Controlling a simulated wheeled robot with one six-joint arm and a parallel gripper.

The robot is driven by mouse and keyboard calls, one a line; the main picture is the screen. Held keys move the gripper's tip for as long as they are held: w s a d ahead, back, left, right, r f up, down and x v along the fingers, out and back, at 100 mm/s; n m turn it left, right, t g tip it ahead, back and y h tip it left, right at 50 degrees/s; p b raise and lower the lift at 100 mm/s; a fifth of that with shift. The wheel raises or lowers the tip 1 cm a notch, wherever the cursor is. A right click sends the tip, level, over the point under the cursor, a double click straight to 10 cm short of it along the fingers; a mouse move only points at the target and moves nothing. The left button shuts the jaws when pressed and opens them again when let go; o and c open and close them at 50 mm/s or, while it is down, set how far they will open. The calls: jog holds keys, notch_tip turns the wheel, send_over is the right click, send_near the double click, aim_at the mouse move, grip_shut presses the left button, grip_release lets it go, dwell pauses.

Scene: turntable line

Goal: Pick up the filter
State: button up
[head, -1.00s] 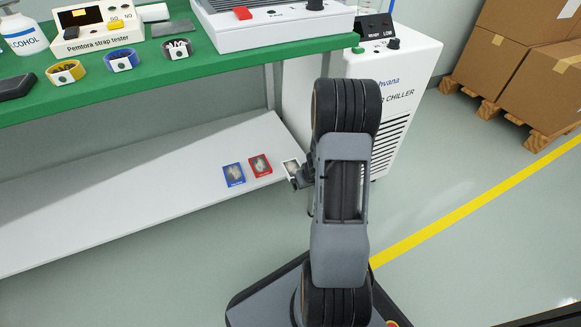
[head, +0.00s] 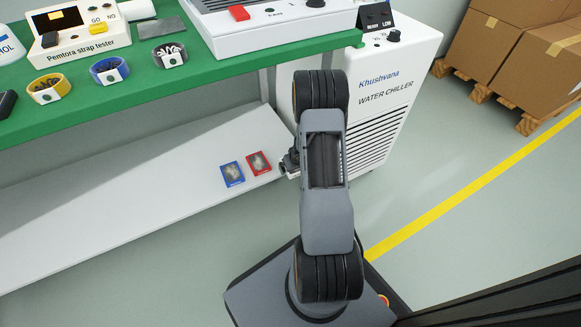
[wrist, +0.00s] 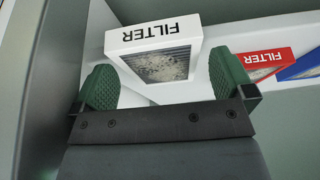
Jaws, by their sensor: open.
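A white-framed filter (wrist: 165,52) with black lettering and a grey speckled mesh shows in the wrist view. It lies on the lower white shelf, ahead of and between the green pads of my gripper (wrist: 165,80); I cannot tell whether they touch it. My gripper is open. In the head view my gripper (head: 290,162) is at the shelf's right end, and my arm hides the white filter there. A red filter (head: 259,163) and a blue filter (head: 232,174) lie beside it on the shelf; both show at the right of the wrist view.
The green bench top (head: 130,85) overhangs the white shelf (head: 120,195) and carries a strap tester (head: 80,38) and several wrist straps. A water chiller (head: 385,90) stands close on the right. The left part of the shelf is clear.

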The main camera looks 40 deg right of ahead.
jog(key=shift+w+f, duration=0.2)
jog(key=shift+f, duration=0.3)
jog(key=shift+c, duration=0.3)
jog(key=c, duration=0.8)
jog(key=shift+r, duration=0.15)
jog(key=shift+c, duration=0.2)
